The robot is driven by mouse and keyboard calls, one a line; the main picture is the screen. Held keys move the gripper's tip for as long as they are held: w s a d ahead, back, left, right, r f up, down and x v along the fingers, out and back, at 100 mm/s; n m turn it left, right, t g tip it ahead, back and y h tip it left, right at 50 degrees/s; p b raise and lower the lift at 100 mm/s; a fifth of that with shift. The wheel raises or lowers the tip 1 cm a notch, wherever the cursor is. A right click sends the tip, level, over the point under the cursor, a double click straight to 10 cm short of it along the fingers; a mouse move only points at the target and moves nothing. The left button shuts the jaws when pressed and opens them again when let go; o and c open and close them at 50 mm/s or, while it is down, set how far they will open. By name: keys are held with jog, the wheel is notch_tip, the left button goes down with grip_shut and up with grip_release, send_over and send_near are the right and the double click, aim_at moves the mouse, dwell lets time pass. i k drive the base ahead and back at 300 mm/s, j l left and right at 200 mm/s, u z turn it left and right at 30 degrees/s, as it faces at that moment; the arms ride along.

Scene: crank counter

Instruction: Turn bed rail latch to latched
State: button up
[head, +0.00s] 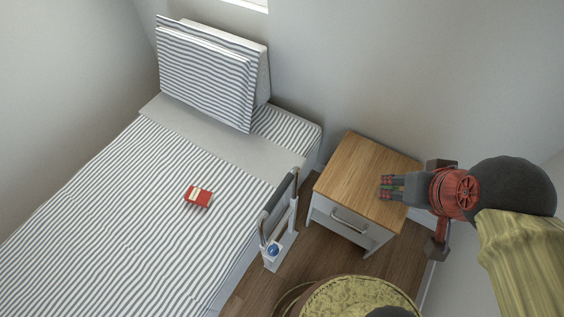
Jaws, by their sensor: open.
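The bed rail (280,207) stands at the right edge of the bed, with a dark padded top bar and light posts. A blue round knob (272,250), which looks like the latch, sits on a white plate at the rail's near lower end. Its exact turn position is too small to tell. My gripper (383,188) is open and empty above the wooden nightstand top, pointing left. It is well to the right of the rail and apart from the latch.
A nightstand (350,165) with a drawer handle stands right of the rail. The striped bed (110,220) holds a red box (198,197) and a striped pillow (205,72). Wooden floor (308,250) shows between rail and nightstand. Walls close the back and right.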

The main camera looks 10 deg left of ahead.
aim_at(273, 250)
jog(key=k+j+u, duration=0.1)
jog(key=u, duration=0.3)
jog(key=k+j+u, duration=0.2)
jog(key=u, duration=0.15)
jog(key=k, duration=0.15)
